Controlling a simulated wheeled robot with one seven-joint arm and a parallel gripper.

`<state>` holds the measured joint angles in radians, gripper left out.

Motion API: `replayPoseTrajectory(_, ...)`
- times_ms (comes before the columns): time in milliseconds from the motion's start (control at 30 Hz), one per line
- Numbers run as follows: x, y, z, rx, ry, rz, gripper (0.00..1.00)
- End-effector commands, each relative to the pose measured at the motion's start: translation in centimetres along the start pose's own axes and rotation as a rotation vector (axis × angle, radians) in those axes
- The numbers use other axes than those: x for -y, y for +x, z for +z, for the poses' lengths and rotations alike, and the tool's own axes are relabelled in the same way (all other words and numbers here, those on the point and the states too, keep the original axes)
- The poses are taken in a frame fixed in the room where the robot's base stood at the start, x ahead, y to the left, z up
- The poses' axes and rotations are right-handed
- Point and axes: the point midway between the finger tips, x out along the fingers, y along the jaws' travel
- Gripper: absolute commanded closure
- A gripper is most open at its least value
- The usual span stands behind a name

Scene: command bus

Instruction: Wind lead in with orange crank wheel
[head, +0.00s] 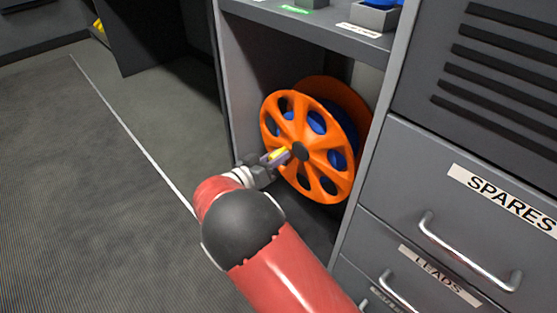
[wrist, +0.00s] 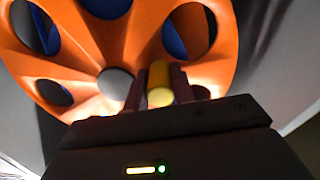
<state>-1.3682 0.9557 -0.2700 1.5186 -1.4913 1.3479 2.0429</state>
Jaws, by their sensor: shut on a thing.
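The orange crank wheel (head: 312,177) with round holes stands upright in an open bay of the grey cabinet. It also fills the upper part of the wrist view (wrist: 98,45). Blue lead (head: 343,133) is wound behind it and shows through the holes. A yellow crank handle (head: 281,153) sticks out from the wheel's face, left of the dark hub (head: 299,151). My gripper (head: 273,158) is shut on this handle. In the wrist view the handle (wrist: 160,84) sits between the two dark fingers, right of the hub.
A shelf (head: 320,28) with small labelled holders is above the bay. Drawers marked SPARES (head: 440,208) and LEADS (head: 405,285) with metal handles are at the right. The bay's left wall (head: 232,90) is close to the wheel. Open floor (head: 80,190) lies to the left.

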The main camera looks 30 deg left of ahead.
Motion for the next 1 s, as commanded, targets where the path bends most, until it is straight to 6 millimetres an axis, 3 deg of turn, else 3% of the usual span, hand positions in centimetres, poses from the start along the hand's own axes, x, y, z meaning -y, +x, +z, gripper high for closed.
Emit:
replayPoseTrajectory(633,0.19,-0.14,-0.38,-0.001,0.051,-0.006,1.0)
replayPoseTrajectory(667,0.19,-0.14,-0.38,-0.001,0.051,-0.005,0.72)
replayPoseTrajectory(700,0.18,-0.13,-0.38,-0.001,0.051,-0.005,0.67)
replayPoseTrajectory(1000,0.11,-0.19,-0.38,-0.001,0.05,-0.003,0.66)
